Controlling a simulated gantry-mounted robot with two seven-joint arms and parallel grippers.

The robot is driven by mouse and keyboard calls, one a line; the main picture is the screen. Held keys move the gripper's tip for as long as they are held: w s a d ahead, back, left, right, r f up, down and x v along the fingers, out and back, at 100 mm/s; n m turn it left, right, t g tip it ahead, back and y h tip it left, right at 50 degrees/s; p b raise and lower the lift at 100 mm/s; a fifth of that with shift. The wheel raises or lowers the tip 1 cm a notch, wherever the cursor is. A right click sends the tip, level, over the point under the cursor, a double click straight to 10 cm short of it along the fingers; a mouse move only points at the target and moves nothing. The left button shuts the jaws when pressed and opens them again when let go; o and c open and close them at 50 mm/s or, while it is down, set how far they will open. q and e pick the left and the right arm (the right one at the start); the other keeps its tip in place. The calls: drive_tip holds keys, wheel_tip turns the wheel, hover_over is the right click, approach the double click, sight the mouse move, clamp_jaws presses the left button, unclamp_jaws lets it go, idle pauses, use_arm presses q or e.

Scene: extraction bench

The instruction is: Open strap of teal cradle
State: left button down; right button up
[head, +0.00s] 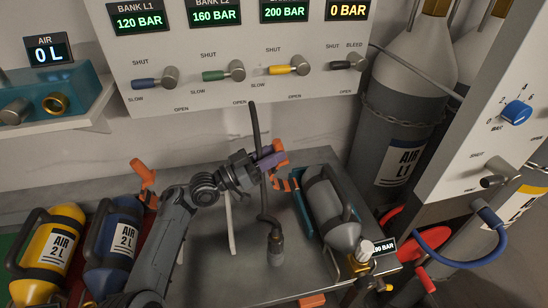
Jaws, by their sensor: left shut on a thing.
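The teal cradle (304,222) lies on the bench right of centre and holds a grey cylinder (323,200). Its orange-and-black striped strap (287,183) shows at the cradle's upper left, beside the cylinder. My left gripper (271,158) reaches in from the lower left, its purple fingers above and left of the strap. It is shut on an orange end piece of the strap (279,146); the fingers partly hide the grip. My right gripper does not show.
A black hose (264,190) hangs close by my left gripper, with a fitting (275,248) at its lower end. Yellow (62,232) and blue (128,228) cylinders lie at the left, near an upright orange lever (143,172). A valve panel (220,100) stands behind. Bare bench lies in front of the hose.

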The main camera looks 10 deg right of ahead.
use_arm(q)
drive_tip(key=shift+a+f, duration=0.1)
drive_tip(key=shift+f, duration=0.1)
idle(0.4)
drive_tip(key=c, duration=0.9)
unclamp_jaws()
drive_tip(key=shift+r, duration=0.15)
drive_tip(key=shift+r, duration=0.1)
drive_tip(key=s+d+r+p, duration=0.7)
drive_tip(key=d+r+p, duration=0.2)
drive_tip(key=p, duration=1.1)
drive_tip(key=shift+d+r, duration=0.15)
drive_tip(key=shift+r, duration=0.7)
